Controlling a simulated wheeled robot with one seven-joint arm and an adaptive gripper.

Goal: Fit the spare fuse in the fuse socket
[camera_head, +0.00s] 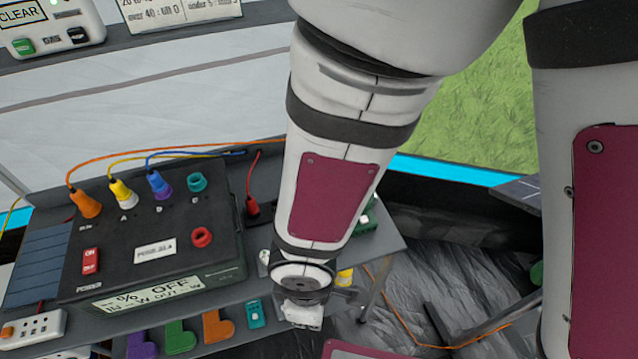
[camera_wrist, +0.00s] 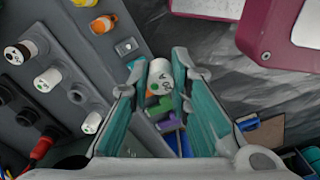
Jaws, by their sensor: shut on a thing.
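My gripper (camera_wrist: 160,66) has its two teal-padded fingers closed on a white cylinder with a green dot, the spare fuse (camera_wrist: 161,74), held near the fingertips. In the head view my gripper (camera_head: 300,310) hangs at the front edge of the grey bench, right of the black power box (camera_head: 130,225); the fuse cannot be made out there. A red ring-shaped socket (camera_head: 202,237), which looks like the fuse socket, is on the box's top beside a white label (camera_head: 155,250). The fuse is apart from it. I cannot make out the socket in the wrist view.
Orange (camera_head: 86,203), yellow (camera_head: 122,191) and blue-purple plugs (camera_head: 160,185) with cables stand up from the box, near a teal socket (camera_head: 197,182). Coloured L-shaped pieces (camera_head: 180,337) lie along the lower shelf.

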